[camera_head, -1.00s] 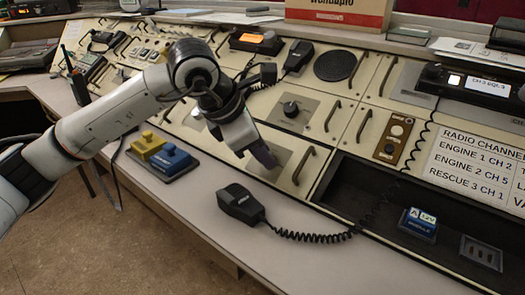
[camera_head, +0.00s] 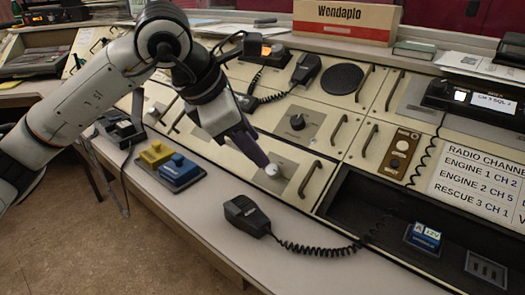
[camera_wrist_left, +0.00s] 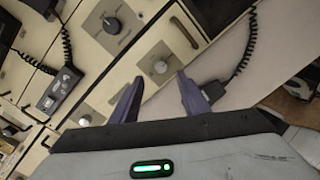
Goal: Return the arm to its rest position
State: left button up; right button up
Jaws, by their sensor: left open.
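My left gripper (camera_head: 262,163) reaches in from the left, over the sloping console panel. In the left wrist view its two dark purple fingers (camera_wrist_left: 160,88) are spread apart with nothing between them. In the head view the fingertips overlap a pale round knob (camera_head: 272,170) on a grey plate; whether they touch it I cannot tell. In the wrist view this knob (camera_wrist_left: 161,67) lies beyond the finger gap. My right gripper is not in view.
A black hand microphone (camera_head: 246,215) with a coiled cord lies on the front ledge. A block with yellow and blue buttons (camera_head: 170,167) sits left of it. Panel handles (camera_head: 310,178) stick up near the gripper. The ledge's front strip is partly bare.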

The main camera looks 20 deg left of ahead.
pick_arm(q)
jog(key=shift+v, duration=1)
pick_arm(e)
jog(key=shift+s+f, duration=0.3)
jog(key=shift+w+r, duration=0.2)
